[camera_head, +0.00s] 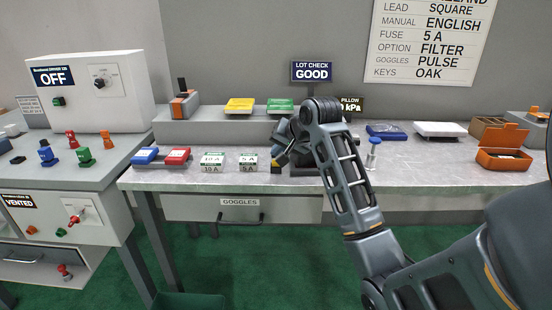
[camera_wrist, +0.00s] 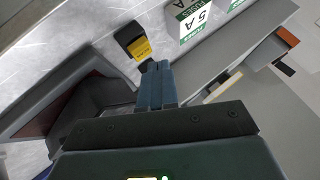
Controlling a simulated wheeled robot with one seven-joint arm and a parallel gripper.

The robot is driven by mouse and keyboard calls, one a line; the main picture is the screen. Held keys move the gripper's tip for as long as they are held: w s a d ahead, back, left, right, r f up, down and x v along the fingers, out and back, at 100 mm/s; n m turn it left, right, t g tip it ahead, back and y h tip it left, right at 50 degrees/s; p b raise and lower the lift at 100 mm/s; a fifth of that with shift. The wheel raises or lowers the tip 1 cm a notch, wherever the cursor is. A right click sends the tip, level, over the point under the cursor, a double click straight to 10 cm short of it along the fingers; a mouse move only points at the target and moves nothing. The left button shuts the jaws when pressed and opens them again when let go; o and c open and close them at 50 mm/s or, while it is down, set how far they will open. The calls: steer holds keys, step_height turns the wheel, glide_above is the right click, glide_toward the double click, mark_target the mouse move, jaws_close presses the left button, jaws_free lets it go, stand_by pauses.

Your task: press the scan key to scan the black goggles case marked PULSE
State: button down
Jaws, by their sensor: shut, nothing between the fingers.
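A small black key with a yellow face (camera_wrist: 141,48), which looks like the scan key, lies on the grey bench in the wrist view. My gripper (camera_wrist: 158,66) is shut and empty, its fingertips right beside the yellow face. I cannot tell whether they touch it. In the head view my gripper (camera_head: 281,155) is over the bench, left of a dark stand mostly hidden behind my arm. The wrist view shows a dark bay (camera_wrist: 38,100) left of my fingers. No goggles case marked PULSE can be made out. The lot check sign (camera_head: 312,71) reads GOOD.
Fuse boxes marked 10 A (camera_head: 212,161) and 5 A (camera_head: 248,161) stand close left of my gripper. Red and blue pieces (camera_head: 162,156) lie farther left. A blue-topped plunger (camera_head: 373,154) and an orange case (camera_head: 503,158) stand right. The GOGGLES drawer (camera_head: 240,209) is below.

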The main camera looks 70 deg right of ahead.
step_height(320, 180, up, 5)
steer(key=p, duration=0.5)
stand_by(0.3)
steer(key=shift+a, duration=0.1)
stand_by(0.8)
